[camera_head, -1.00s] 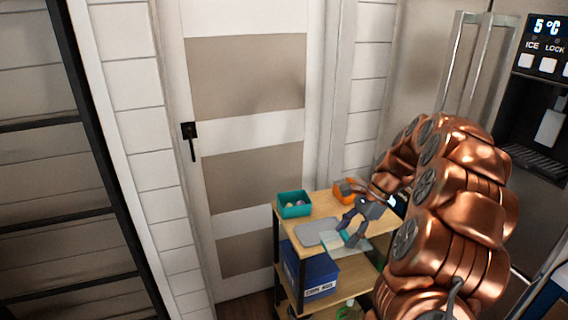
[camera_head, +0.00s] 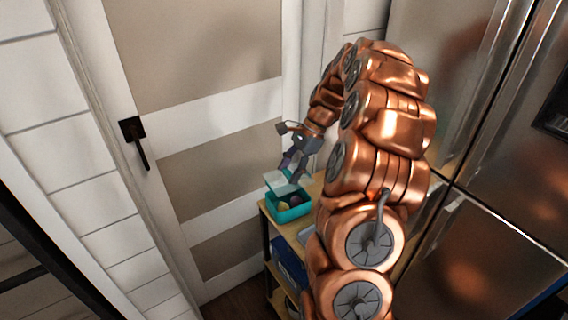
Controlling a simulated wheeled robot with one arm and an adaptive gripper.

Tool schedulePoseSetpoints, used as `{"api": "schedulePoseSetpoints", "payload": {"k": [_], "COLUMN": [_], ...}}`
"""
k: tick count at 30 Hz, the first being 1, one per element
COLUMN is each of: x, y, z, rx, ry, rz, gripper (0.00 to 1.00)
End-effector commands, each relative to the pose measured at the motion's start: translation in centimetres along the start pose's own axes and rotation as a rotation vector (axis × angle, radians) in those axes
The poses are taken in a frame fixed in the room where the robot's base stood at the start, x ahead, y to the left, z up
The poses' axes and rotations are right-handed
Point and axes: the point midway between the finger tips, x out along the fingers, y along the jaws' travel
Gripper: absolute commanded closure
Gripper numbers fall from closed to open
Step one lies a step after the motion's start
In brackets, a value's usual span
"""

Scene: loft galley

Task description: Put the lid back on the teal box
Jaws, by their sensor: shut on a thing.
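The teal box (camera_head: 291,214) stands open at the back left corner of the wooden cart top, with small round coloured things inside. My gripper (camera_head: 291,171) is just above the back of the box, pointing down. It is shut on the pale lid (camera_head: 279,184), which is over the back part of the box and looks tilted. The front of the box opening is uncovered. I cannot tell whether the lid touches the rim.
The cart top (camera_head: 269,207) shows at its left edge; my arm hides most of its right side. A blue bin (camera_head: 290,256) sits on the shelf below. A panelled door (camera_head: 215,150) rises close behind, and a steel fridge (camera_head: 475,200) stands at right.

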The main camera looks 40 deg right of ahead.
Motion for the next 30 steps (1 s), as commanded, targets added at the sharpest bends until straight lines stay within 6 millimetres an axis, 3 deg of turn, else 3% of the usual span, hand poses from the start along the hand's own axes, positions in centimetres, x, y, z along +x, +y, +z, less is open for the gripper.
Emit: {"api": "schedulePoseSetpoints", "payload": {"k": [30], "x": [5.4], "y": [0.0], "z": [-3.2], "rx": [0.002], "ry": [0.000], "rz": [-0.001], "gripper": [0.75]}}
